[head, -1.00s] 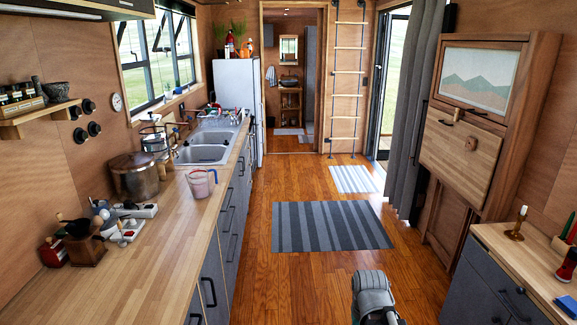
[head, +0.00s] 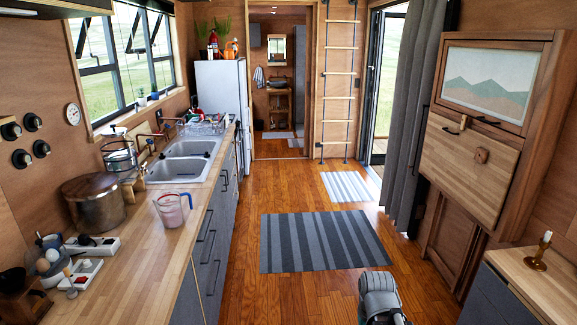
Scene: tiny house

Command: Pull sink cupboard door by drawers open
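The grey base cupboards and drawers (head: 212,246) run under the wooden counter on the left, seen at a steep angle in the head view. Their fronts look shut and have dark bar handles. The double sink (head: 186,160) is set in the counter above them. I cannot tell clearly which front is the sink cupboard door. Part of my arm (head: 380,297) shows at the bottom, right of centre, over the floor and well away from the cupboards. My gripper's fingers are not in view.
A striped grey rug (head: 325,241) lies on the open wooden floor. A measuring jug (head: 171,209) and a large pot (head: 96,202) stand on the counter. A wooden cabinet (head: 482,130) and a low unit (head: 535,281) are on the right. The aisle is clear.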

